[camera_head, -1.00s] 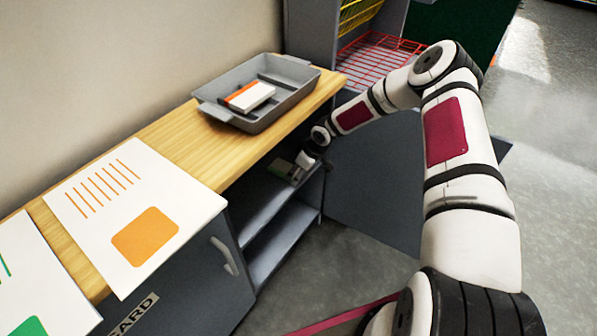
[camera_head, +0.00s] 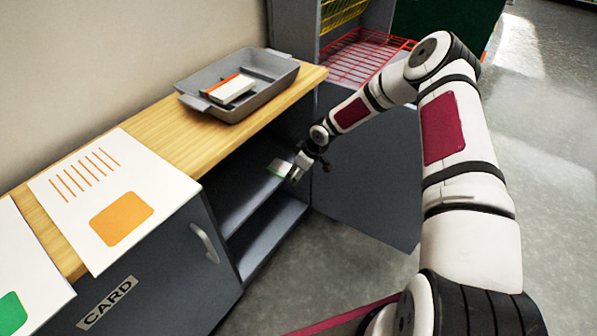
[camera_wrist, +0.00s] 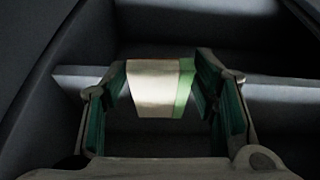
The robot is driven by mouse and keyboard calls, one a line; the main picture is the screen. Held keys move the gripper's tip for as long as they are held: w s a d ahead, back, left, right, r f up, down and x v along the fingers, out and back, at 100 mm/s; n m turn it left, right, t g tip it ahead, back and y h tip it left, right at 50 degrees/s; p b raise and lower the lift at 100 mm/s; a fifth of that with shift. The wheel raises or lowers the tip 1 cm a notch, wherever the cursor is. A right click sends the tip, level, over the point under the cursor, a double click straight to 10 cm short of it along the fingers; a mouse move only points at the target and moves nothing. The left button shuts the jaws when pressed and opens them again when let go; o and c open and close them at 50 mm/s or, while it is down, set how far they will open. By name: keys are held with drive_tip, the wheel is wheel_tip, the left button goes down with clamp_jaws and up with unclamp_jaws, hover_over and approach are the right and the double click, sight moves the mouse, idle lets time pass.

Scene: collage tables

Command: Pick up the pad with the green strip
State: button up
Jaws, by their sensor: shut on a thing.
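The pad with the green strip (camera_wrist: 155,88) is pale, with a green band along its right side in the wrist view. It sits between the two fingers of my gripper (camera_wrist: 158,95), which is shut on it. In the head view the pad (camera_head: 279,168) shows small at the opening of the grey cabinet, beside my gripper (camera_head: 296,170). The pad is in front of the shelf edge; whether it touches the shelf I cannot tell.
A grey tray (camera_head: 262,99) on the wooden top (camera_head: 163,126) holds a white pad with an orange strip (camera_head: 231,88). The cabinet's shelf (camera_head: 246,190) is open to the right, and its open door (camera_head: 365,175) stands behind my arm. A red wire rack (camera_head: 362,58) is at the back.

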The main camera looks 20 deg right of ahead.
drive_tip(key=shift+s+d, duration=0.2)
drive_tip(key=o, duration=1.2)
drive_tip(key=shift+o, duration=0.2)
drive_tip(key=shift+r, duration=0.1)
drive_tip(key=v, duration=1.1)
drive_tip(key=shift+s+d+r, duration=0.15)
drive_tip(key=shift+d+r, duration=0.05)
drive_tip(key=shift+r, duration=0.1)
drive_tip(key=shift+o, duration=0.2)
